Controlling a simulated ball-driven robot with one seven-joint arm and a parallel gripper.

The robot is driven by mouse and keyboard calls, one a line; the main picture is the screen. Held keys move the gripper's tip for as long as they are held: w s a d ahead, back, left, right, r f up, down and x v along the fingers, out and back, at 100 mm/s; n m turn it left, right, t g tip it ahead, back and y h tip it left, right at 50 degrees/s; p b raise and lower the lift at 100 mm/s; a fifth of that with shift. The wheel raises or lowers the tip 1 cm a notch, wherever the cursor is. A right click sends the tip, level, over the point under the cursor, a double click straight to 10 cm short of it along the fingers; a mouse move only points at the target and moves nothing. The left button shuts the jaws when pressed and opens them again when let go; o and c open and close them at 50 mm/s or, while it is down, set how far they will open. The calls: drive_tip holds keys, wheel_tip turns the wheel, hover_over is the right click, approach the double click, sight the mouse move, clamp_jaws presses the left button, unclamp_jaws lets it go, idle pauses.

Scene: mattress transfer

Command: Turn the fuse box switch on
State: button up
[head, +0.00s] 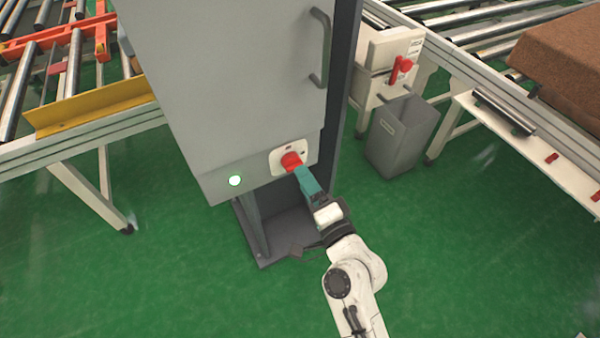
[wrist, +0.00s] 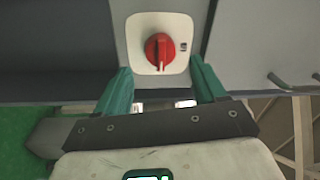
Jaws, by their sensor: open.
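The grey fuse box (head: 235,85) stands upright in the middle of the head view. Its red rotary switch (head: 291,161) sits on a white plate (head: 275,160) low on the front face. A round green light (head: 235,180) glows to the left of the switch. In the wrist view the red switch (wrist: 159,51) is ahead, its handle pointing roughly up and down. My gripper (wrist: 162,78) is open, with its two green fingers on either side below the switch. In the head view my gripper (head: 300,172) is close to the switch; I cannot tell whether it touches.
Roller conveyors stand at the left (head: 90,125) and right (head: 470,50). A grey bin (head: 400,138) stands right of the fuse box. A brown mattress (head: 565,55) lies at the far right. The green floor (head: 130,275) in front is clear.

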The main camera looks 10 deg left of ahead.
drive_tip(key=b+v, duration=0.1)
drive_tip(key=v, duration=0.5)
drive_tip(key=shift+s, duration=0.15)
drive_tip(key=s+d+f+n+g+h, duration=0.5)
drive_tip(key=s+d+f+n+g, duration=0.25)
drive_tip(key=s+d+f, duration=0.4)
drive_tip(key=s+d+f+g+h, duration=0.2)
drive_tip(key=s+d+g+h, duration=0.3)
drive_tip(key=s+d, duration=0.9)
drive_tip(key=shift+s+d+n+g+h, duration=0.4)
drive_tip(key=shift+d+g, duration=0.25)
drive_tip(key=shift+g, duration=0.4)
